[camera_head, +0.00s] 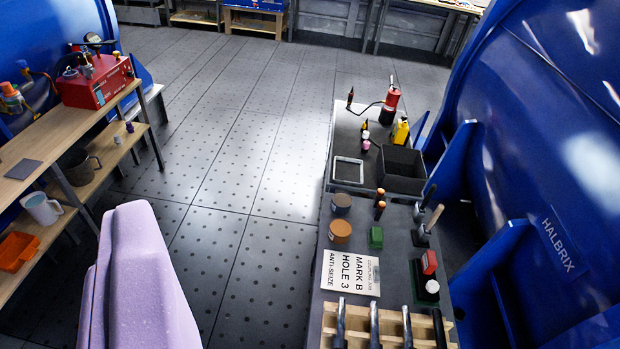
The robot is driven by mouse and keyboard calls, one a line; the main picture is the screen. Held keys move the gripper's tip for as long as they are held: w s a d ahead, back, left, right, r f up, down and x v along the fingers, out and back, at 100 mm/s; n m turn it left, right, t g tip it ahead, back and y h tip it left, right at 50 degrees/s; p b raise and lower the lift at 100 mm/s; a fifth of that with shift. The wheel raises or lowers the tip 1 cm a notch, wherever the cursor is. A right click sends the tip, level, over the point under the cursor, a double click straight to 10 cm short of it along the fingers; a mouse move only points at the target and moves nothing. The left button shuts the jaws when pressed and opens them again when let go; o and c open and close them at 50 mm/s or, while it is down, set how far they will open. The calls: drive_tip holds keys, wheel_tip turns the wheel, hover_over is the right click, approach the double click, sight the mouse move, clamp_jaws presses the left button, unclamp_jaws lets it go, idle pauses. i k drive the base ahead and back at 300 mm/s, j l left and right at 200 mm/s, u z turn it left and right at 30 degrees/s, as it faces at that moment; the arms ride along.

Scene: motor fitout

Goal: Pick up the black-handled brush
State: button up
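A thin upright black handle (429,195) stands near the right edge of the long dark bench (398,265). It may be the black-handled brush, but it is too small to make out bristles. A similar tool with a pale wooden handle (434,217) stands just in front of it, its foot dark. My gripper does not show in this view, so its fingers and anything in them are hidden.
A blue machine (545,130) borders the bench's right. The tiled floor (230,180) is clear.

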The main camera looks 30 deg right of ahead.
sight(433, 187)
drive_tip(key=i+j+u, duration=0.6)
drive_tip(key=i+u, duration=0.25)
drive_tip(key=u, duration=0.15)
drive_tip(key=i+z, duration=0.4)
drive_tip(key=i+j+z, duration=0.2)
drive_tip(key=i+z, duration=0.25)
drive_tip(key=i+l+z, duration=0.15)
drive_tip(key=i+z, duration=1.2)
drive_tip(key=i, duration=0.35)
drive_tip(key=i+j+z, duration=0.25)
drive_tip(key=i, duration=0.3)
drive_tip(key=i+z, duration=0.2)
drive_tip(key=z, duration=0.2)
drive_tip(key=i+z, duration=0.2)
drive_tip(key=z, duration=0.2)
drive_tip(key=i+z, duration=0.2)
drive_tip(key=z, duration=0.15)
drive_tip(key=i+z, duration=0.15)
drive_tip(key=z, duration=0.25)
drive_tip(key=i+z, duration=0.15)
drive_tip(key=z, duration=0.2)
drive_tip(key=i+j+z, duration=0.1)
drive_tip(key=z, duration=0.3)
drive_tip(key=i+j+z, duration=0.15)
drive_tip(key=z, duration=0.2)
